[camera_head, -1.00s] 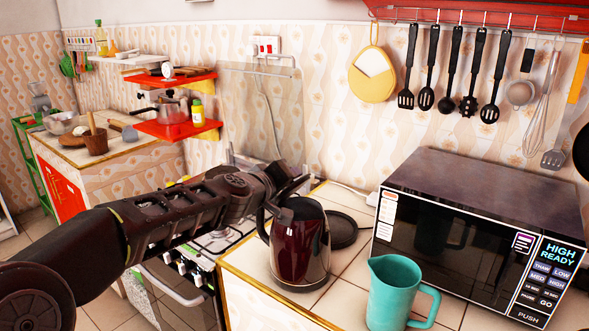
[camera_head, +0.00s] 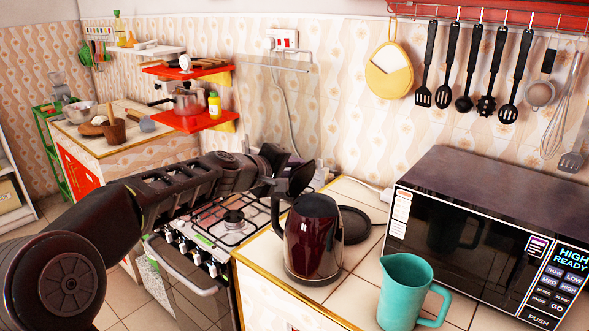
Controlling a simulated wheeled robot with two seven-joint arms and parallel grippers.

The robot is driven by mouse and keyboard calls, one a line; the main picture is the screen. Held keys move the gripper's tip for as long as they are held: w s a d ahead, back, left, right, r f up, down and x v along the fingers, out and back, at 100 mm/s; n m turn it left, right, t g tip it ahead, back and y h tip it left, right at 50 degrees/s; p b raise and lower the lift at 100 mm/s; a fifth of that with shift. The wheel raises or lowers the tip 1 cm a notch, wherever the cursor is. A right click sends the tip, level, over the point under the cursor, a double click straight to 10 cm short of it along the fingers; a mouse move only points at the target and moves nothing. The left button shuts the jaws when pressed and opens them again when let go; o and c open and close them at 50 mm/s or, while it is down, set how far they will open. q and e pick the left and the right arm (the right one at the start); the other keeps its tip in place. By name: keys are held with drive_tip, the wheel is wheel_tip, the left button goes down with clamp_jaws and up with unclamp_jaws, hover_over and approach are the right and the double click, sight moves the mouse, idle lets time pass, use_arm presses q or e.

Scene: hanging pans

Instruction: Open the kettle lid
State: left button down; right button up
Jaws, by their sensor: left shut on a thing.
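A dark red kettle (camera_head: 313,240) stands upright on the tiled counter, with its black handle on the left side. My left gripper (camera_head: 288,186) is at the top of the kettle, by the upper end of the handle, and is shut on a part of it. The fingers and the kettle's top are both dark and overlap, so I cannot tell whether they hold the lid or the handle, or whether the lid is raised. The black kettle base (camera_head: 356,225) lies empty behind the kettle. My right gripper is not in view.
A teal jug (camera_head: 402,290) stands right of the kettle at the counter's front. A microwave (camera_head: 490,235) fills the right side. A gas stove (camera_head: 232,222) lies left of the kettle, below my left arm. Utensils hang on the back wall.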

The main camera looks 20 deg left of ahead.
use_arm(q)
drive_tip(key=c, duration=1.3)
unclamp_jaws()
drive_tip(key=b+v, duration=0.1)
drive_tip(key=v, duration=0.6)
drive_tip(key=shift+s, duration=0.35)
drive_tip(key=shift+a, duration=0.1)
